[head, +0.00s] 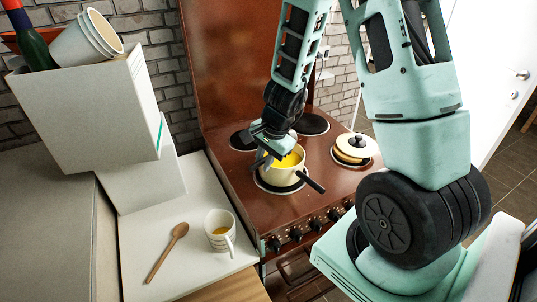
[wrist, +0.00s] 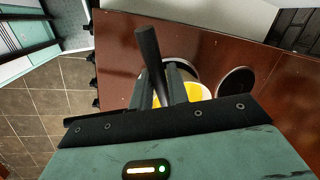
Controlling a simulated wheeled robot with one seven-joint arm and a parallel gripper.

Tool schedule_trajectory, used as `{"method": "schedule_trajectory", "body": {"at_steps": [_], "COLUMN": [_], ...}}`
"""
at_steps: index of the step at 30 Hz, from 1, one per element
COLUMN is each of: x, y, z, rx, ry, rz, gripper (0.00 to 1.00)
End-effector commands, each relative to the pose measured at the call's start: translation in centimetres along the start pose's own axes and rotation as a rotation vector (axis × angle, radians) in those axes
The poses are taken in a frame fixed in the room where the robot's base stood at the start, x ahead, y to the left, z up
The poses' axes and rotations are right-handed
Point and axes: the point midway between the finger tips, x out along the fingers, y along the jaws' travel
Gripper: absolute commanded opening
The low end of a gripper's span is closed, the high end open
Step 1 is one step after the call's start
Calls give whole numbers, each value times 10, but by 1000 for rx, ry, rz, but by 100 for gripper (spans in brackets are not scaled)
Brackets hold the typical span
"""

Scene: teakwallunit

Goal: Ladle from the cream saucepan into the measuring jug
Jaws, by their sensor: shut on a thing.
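The cream saucepan (head: 283,178) stands on a front hob plate with bright yellow contents inside. Its black handle points to the lower right in the head view. My gripper (head: 268,157) is over the pan's left side, shut on a dark rod, which looks like the ladle's handle (wrist: 149,60) and stands up between the fingers in the wrist view. The ladle's bowl is hidden; I cannot tell if it is in the yellow contents (wrist: 197,92).
A wooden spoon (head: 166,252) lies left of the jug on the white counter (head: 190,195). A lidded cream pot (head: 354,149) stands on the brown stove (head: 240,172), right of the pan. White boxes (head: 90,110) with stacked cups (head: 88,38) on top rise at the left.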

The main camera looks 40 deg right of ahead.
Motion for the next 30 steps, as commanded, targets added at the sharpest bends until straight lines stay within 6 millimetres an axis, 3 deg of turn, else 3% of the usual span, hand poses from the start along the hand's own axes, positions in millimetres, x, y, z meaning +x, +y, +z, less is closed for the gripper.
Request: {"method": "schedule_trajectory", "body": {"at_steps": [9, 30], "x": [10, 9], "y": [1, 1], "z": [4, 3], "rx": [-21, -17], "ry": [84, 78], "rz": [32, 29], "gripper": [0, 0]}}
